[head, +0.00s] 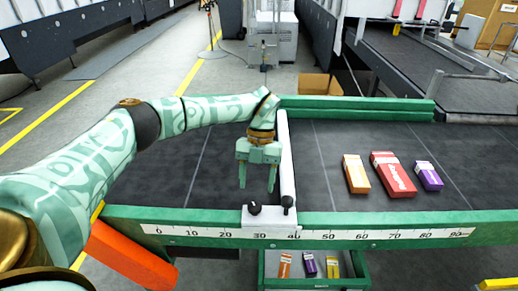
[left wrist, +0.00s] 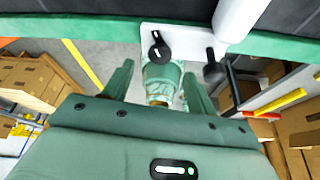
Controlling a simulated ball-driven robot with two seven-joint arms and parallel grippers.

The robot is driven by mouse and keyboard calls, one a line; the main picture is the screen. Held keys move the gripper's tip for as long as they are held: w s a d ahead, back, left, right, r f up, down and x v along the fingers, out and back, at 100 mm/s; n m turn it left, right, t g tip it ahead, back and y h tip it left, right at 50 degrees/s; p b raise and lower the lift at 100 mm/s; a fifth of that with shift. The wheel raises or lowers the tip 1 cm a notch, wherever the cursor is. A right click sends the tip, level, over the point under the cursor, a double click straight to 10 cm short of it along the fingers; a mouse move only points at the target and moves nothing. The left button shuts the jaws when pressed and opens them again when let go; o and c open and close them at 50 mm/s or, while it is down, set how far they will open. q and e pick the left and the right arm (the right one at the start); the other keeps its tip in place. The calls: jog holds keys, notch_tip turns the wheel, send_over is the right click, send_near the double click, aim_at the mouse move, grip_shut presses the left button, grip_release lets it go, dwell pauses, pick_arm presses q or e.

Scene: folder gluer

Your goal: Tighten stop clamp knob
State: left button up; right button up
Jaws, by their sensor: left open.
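The stop is a white bar (head: 286,155) lying across the dark belt, with a white clamp plate (head: 270,217) on the green front rail, near the 30 to 40 marks. A black knob (head: 254,208) with a light mark sits on the plate's left part; it also shows in the left wrist view (left wrist: 158,48). A black handle (head: 288,203) stands at the plate's right, also in the left wrist view (left wrist: 212,66). My left gripper (head: 258,188) is open and empty, fingers pointing down, just behind and above the knob. No contact is visible. My right gripper is out of view.
An orange box (head: 355,174), a red box (head: 392,175) and a purple box (head: 428,176) lie on the belt right of the stop. The green front rail (head: 400,222) carries a ruler. A tray (head: 350,283) below it holds small boxes. The belt left of the stop is clear.

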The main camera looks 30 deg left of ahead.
pick_arm(q)
jog(key=v, duration=1)
jog(key=shift+r+p, duration=0.3)
jog(key=shift+p, duration=0.1)
jog(key=shift+f, duration=0.1)
